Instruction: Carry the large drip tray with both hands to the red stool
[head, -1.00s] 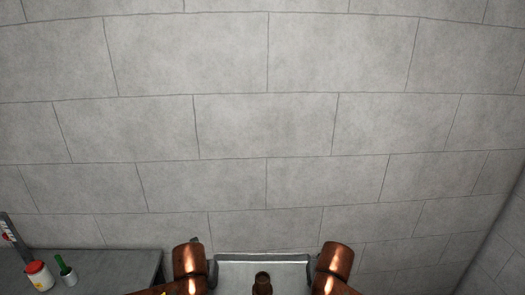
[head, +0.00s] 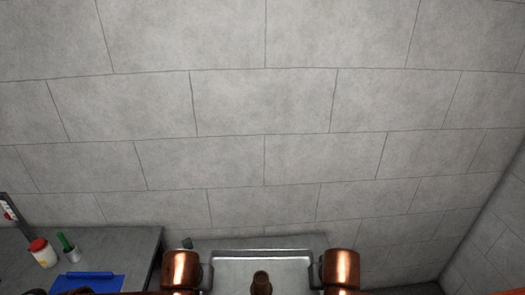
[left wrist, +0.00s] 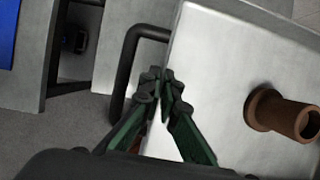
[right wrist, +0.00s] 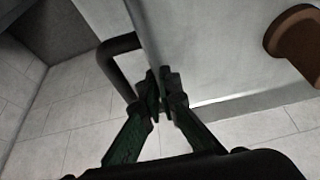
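The large drip tray (head: 262,253) is a silver metal pan at the bottom centre of the head view, with a brown spout (head: 260,284) in its middle. It also shows in the left wrist view (left wrist: 215,65) and the right wrist view (right wrist: 205,45). Each side has a black bar handle, seen on the left (left wrist: 128,65) and right (right wrist: 108,60). I cannot make out the red stool for certain.
A grey bench (head: 120,245) at the left holds a red-lidded white jar (head: 43,253), a cup with a green item (head: 68,248) and a blue clipboard (head: 90,282). A block wall (head: 265,120) fills the background. An orange-red strip (head: 507,292) shows at the bottom right edge.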

